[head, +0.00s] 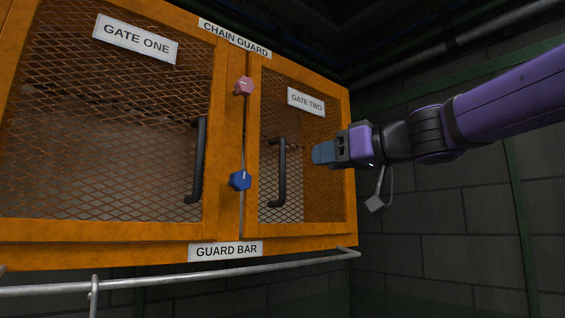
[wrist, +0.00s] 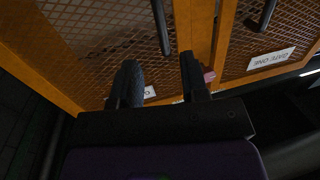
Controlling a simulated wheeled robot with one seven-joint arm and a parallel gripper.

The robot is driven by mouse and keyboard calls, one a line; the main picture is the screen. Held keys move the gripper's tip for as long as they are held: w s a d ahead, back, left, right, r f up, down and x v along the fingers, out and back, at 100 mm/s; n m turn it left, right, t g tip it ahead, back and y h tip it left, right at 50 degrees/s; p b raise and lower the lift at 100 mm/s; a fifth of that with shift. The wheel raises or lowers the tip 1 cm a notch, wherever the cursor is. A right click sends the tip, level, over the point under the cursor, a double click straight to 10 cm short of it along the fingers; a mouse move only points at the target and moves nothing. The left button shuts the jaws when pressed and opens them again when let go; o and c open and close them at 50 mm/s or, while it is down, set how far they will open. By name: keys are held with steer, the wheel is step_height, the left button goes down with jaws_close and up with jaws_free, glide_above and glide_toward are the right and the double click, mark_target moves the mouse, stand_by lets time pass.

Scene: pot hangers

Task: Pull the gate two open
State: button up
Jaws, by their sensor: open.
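Gate two (head: 318,185) is the right-hand orange-framed mesh door of the cabinet, and it looks shut. It also shows in the wrist view (wrist: 95,30). Its dark vertical handle (head: 281,172) is on the door's left side; in the wrist view the handle (wrist: 161,28) lies beyond the fingers. My gripper (head: 320,153) is in front of gate two, to the right of the handle and apart from it. In the wrist view my gripper (wrist: 160,80) has its two dark fingers spread, with nothing held between them. A finger partly hides the white gate two label (head: 306,102).
Gate one (head: 110,130), with its own handle (head: 197,160), is to the left. A pink knob (head: 244,86) and a blue knob (head: 240,181) sit on the post between the gates. A grey guard bar (head: 190,280) runs below. A block wall (head: 440,220) stands at right.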

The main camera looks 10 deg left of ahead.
steer(key=a, duration=0.1)
glide_above(283, 195)
steer(key=shift+w+a+r, duration=0.15)
steer(key=shift+w+r, duration=0.25)
jaws_close()
